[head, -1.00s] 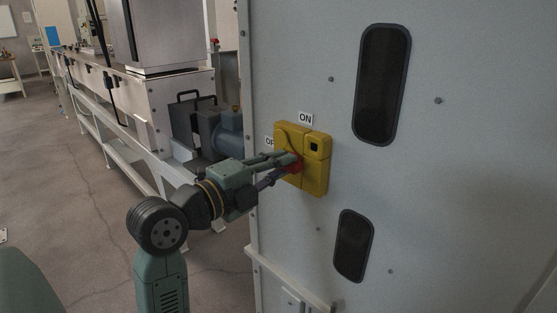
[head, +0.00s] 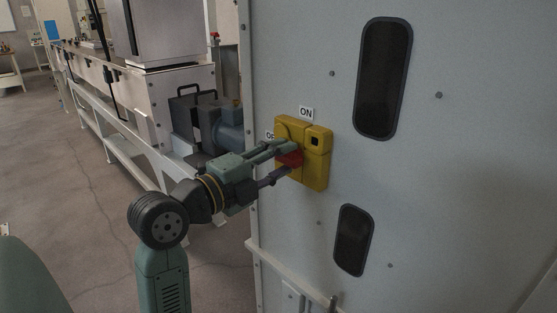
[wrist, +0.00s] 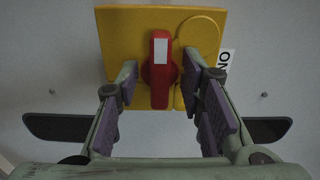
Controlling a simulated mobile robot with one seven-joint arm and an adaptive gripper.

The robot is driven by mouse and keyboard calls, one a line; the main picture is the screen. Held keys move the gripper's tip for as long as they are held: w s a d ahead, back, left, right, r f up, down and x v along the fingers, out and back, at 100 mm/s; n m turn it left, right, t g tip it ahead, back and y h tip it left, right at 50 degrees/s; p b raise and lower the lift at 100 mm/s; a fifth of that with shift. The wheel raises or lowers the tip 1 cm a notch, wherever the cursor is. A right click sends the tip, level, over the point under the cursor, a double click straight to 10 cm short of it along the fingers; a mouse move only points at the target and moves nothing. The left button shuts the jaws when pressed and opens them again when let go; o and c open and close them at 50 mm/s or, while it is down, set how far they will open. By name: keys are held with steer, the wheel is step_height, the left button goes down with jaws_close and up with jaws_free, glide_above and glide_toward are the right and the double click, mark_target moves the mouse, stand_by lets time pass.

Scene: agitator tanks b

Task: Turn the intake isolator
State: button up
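The intake isolator is a yellow box (head: 316,172) on the grey cabinet front, and it fills the top of the wrist view (wrist: 120,45). Its red handle (head: 291,159) has a white stripe at one end (wrist: 160,75). In the wrist view the handle stands upright, its striped end away from me and not toward the ON label. My gripper (head: 287,161) is open at the box, one finger on each side of the handle. The wrist view shows a gap between the handle and each finger (wrist: 163,78). In the head view the upper finger partly hides the handle.
The ON label (head: 306,113) sits above the box; the other label (head: 270,135) at its left is partly hidden. Dark vents (head: 384,78) and (head: 354,240) flank it on the cabinet. A bench with a motor (head: 226,130) stands behind left. Open floor lies at left.

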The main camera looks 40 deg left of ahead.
steer(key=s, duration=1.2)
steer(key=shift+a, duration=0.45)
